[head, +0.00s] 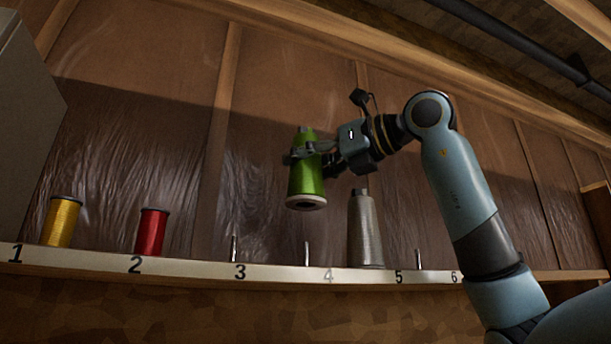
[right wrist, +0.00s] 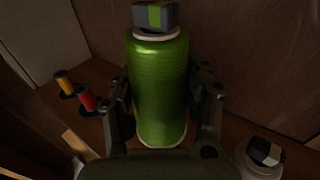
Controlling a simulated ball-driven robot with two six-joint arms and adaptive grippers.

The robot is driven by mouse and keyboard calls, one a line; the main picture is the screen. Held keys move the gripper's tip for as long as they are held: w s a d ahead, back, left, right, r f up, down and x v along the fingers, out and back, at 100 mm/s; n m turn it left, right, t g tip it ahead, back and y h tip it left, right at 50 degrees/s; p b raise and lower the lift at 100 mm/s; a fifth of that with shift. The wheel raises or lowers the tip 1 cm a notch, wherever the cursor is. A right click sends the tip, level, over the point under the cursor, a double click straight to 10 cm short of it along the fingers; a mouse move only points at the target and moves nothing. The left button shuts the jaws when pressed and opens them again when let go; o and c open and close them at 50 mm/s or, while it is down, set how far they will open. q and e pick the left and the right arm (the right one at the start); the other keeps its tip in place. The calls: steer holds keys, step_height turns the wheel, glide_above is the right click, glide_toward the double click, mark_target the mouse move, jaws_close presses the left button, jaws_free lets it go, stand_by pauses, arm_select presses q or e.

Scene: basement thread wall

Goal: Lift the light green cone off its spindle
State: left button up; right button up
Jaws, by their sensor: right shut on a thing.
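My right gripper (head: 314,152) is shut on the light green cone (head: 306,178) around its upper part. The cone is nearly upright, with its pale base rim and dark bottom hole showing. It hangs in the air above the shelf, clear of the bare spindle (head: 307,253) below it, near number 4. In the right wrist view the green cone (right wrist: 160,90) stands between the two fingers (right wrist: 160,115), with a grey and green piece at its top. My left gripper is not in view.
A grey cone (head: 364,230) stands on the shelf (head: 190,267) just right of the bare spindle. Other bare spindles stand near number 3 (head: 233,249) and near number 6 (head: 418,259). A red spool (head: 151,231) and a yellow spool (head: 61,222) stand at left.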

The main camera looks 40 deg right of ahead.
mark_target(306, 143)
step_height(306, 143, up, 4)
steer(key=shift+p, duration=0.85)
